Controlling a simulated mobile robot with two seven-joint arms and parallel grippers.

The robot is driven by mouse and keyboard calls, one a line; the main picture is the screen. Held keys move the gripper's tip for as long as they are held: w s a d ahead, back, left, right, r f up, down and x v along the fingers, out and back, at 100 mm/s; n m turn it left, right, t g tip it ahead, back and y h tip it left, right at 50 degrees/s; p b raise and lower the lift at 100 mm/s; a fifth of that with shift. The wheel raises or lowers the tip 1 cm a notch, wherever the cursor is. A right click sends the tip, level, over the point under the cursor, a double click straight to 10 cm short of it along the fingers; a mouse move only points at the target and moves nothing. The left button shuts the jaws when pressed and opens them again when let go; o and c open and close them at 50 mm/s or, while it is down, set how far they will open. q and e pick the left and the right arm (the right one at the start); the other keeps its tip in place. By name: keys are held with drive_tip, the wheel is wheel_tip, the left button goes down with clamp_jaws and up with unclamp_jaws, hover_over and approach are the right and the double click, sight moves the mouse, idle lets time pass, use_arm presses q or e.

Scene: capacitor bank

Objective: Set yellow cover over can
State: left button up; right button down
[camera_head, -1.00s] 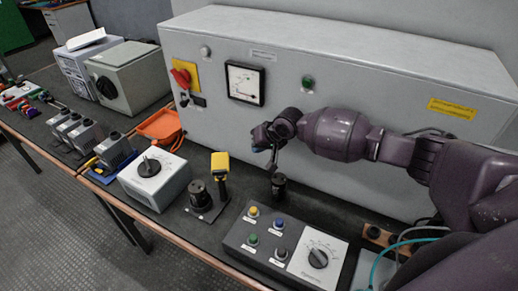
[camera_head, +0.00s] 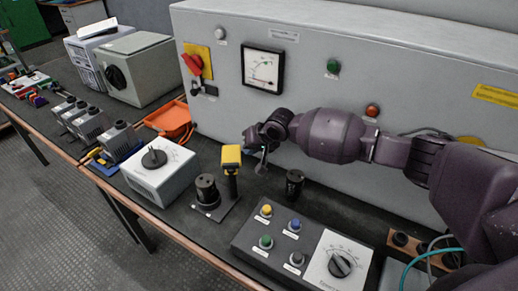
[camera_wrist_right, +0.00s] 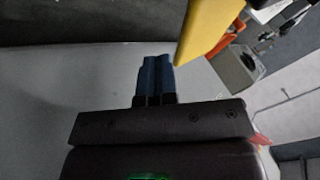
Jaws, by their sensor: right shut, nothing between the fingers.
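The yellow cover (camera_head: 231,157) sits upright on top of a thin post, and also shows as a large yellow shape in the right wrist view (camera_wrist_right: 208,30). A black can (camera_head: 207,190) with small studs on top stands on the same dark base plate as the post, just left of it. A second black can-like cylinder (camera_head: 294,183) stands farther right, behind the button panel; I cannot tell which is the task's can. My right gripper (camera_head: 262,167) is shut and empty, just right of the cover and apart from it. Its blue fingertips (camera_wrist_right: 157,72) are together. My left gripper is not in view.
A white dial box (camera_head: 160,170) stands left of the can. A button panel (camera_head: 290,244) lies in front of my right arm. The large grey cabinet (camera_head: 330,75) rises close behind it. An orange tray (camera_head: 170,119) lies at the cabinet's left foot.

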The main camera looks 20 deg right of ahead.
drive_tip(key=shift+w+a, duration=0.15)
drive_tip(key=shift+a, duration=0.15)
